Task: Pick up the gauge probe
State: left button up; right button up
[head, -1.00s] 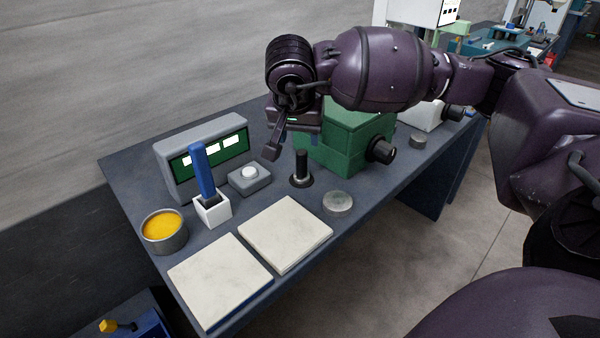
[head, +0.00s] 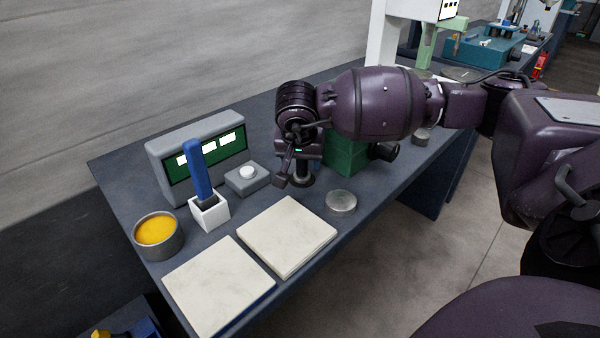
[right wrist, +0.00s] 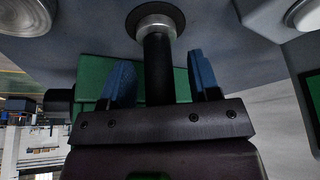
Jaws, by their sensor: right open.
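The gauge probe looks like an upright black cylinder on a round black base. In the head view my right gripper hides most of it, and its lower part (head: 303,181) shows beside the fingers. In the right wrist view the black shaft (right wrist: 158,72), with a silver collar at its base, stands between the two blue fingertips. My right gripper (head: 292,174) is open around the shaft, with a gap visible on each side; it also shows in the right wrist view (right wrist: 161,80). My left gripper is not in view.
A green block (head: 346,158) stands close behind the probe. A grey button box (head: 247,179), a display unit (head: 163,161), a white holder (head: 210,212) with a blue handle, a yellow-filled tin (head: 157,233), pale tiles (head: 287,236) and a metal disc (head: 341,202) lie around it.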

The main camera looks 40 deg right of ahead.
jog(key=shift+r, duration=0.1)
grip_shut()
